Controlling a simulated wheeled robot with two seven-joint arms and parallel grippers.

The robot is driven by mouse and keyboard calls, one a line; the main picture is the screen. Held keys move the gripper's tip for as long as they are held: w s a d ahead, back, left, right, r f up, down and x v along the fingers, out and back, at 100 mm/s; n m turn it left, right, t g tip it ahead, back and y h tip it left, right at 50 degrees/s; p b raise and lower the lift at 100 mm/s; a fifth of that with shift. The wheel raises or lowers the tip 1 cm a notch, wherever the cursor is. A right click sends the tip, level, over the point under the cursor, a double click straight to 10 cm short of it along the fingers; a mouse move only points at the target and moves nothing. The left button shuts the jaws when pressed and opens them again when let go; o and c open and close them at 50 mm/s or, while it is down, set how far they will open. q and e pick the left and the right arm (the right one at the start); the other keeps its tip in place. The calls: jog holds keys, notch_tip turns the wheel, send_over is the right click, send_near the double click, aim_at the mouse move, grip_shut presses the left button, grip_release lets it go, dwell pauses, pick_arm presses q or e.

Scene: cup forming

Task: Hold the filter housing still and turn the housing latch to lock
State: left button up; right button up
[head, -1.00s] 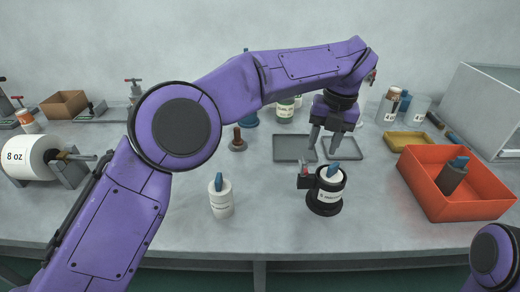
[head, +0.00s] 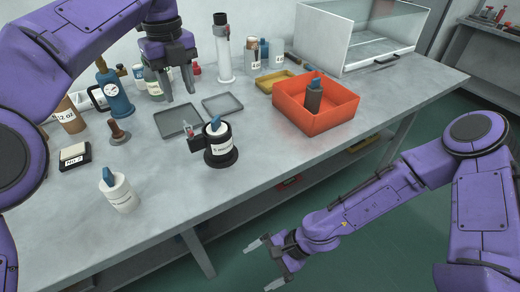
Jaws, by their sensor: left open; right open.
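My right gripper (head: 271,262) is open and empty, low in front of the bench edge, below the bench top and well away from the housing.
Two grey trays (head: 178,121) lie behind the housing. A red bin (head: 317,104) holding a dark bottle stands to the right. Bottles line the back, beside a clear-fronted cabinet (head: 360,35).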

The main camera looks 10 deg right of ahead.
aim_at(224, 137)
jog(key=w+a+r+y, duration=0.2)
jog(key=w+r+y, duration=0.3)
jog(key=r, duration=0.7)
jog(key=w+r+m+t, duration=0.1)
jog(key=w, duration=0.2)
jog(key=w+d+r+m+t, duration=0.1)
jog(key=w+r, duration=0.1)
jog(key=w, duration=0.2)
jog(key=w+d+r+m+y, duration=0.1)
jog(key=w+r, duration=0.1)
jog(key=w, duration=0.1)
jog(key=shift+w+d+t, duration=0.25)
jog(key=shift+w+t, duration=0.1)
jog(key=shift+t, duration=0.05)
jog(key=w+d+r+m, duration=0.1)
jog(key=w, duration=0.2)
jog(key=w+d+r+m+t+y, duration=0.1)
jog(key=w+d+m, duration=0.1)
jog(key=w, duration=0.2)
jog(key=w+d+r+m+t+y, duration=0.1)
jog(key=w+d+r+m, duration=0.1)
jog(key=w, duration=0.1)
jog(key=shift+w+d, duration=0.25)
jog(key=shift+w, duration=0.15)
jog(key=shift+s+a+f, duration=0.1)
jog(key=shift+a+f, duration=0.1)
jog(key=shift+f, duration=0.1)
jog(key=x, duration=1)
jog(key=shift+a+r, duration=0.1)
jog(key=c, duration=1.2)
